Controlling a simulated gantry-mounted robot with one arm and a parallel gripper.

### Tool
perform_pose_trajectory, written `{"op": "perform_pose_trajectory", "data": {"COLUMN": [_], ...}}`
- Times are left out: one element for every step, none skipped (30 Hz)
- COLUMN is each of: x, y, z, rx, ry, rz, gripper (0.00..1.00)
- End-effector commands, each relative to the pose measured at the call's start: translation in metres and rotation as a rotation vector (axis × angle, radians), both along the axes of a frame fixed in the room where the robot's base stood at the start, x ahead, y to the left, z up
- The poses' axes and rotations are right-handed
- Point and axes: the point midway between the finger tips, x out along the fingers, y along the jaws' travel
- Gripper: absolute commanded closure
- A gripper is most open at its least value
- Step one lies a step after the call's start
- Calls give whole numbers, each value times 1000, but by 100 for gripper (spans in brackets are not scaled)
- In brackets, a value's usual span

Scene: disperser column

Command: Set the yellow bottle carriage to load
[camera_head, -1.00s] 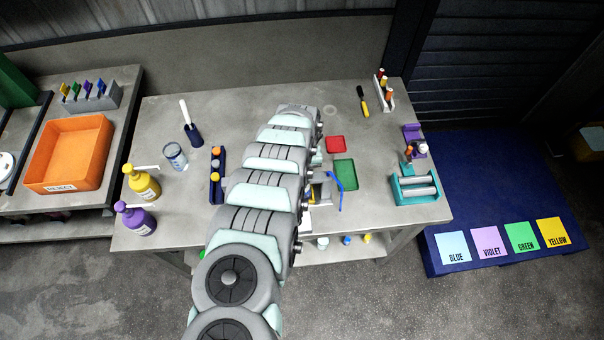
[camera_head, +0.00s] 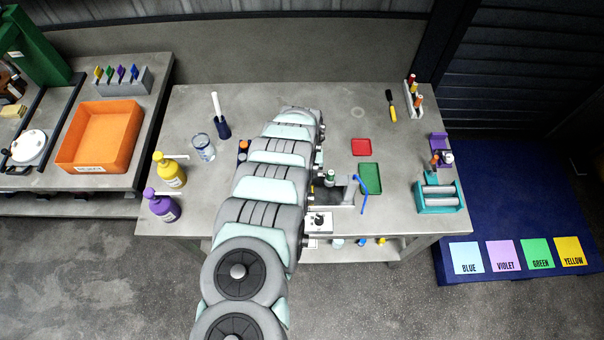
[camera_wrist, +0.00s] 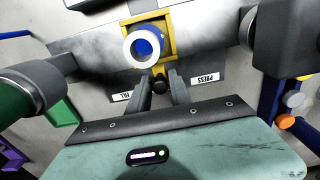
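In the wrist view, the yellow carriage (camera_wrist: 175,42) is a square frame around a white and blue round part (camera_wrist: 147,43). A black knob (camera_wrist: 160,85) sticks out from its near side. My gripper (camera_wrist: 161,76) has one grey finger on each side of this knob, very close to it. I cannot tell whether the fingers press on it. The carriage stands between the labels FILL (camera_wrist: 121,96) and PRESS (camera_wrist: 203,79). No load label is visible. In the head view, my arm hides the gripper and the carriage.
In the head view, a grey press-like fixture (camera_head: 345,186) with a blue hose stands right of my arm. Yellow (camera_head: 170,172) and violet (camera_head: 161,206) bottles stand on the table's left. A teal roller stand (camera_head: 437,199) is at the right. In the wrist view, dark cylinders flank the carriage.

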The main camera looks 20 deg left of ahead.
Motion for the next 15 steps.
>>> {"op": "perform_pose_trajectory", "data": {"x": [0, 0, 0, 0, 0, 0, 0, 0, 0, 0, 0, 0, 0, 0, 0], "y": [0, 0, 0, 0, 0, 0, 0, 0, 0, 0, 0, 0, 0, 0, 0], "z": [0, 0, 0, 0, 0, 0, 0, 0, 0, 0, 0, 0, 1, 1, 3], "rx": [0, 0, 0, 0, 0, 0, 0, 0, 0, 0, 0, 0, 0, 0, 0], "ry": [0, 0, 0, 0, 0, 0, 0, 0, 0, 0, 0, 1, 0, 0, -1], "rz": [0, 0, 1, 1, 1, 1, 1, 1, 1, 1, 1, 1, 1, 1, 1], "gripper": [71, 68, 65, 62, 60, 60, 60, 60, 60, 60, 60, 60, 60, 60, 60]}}
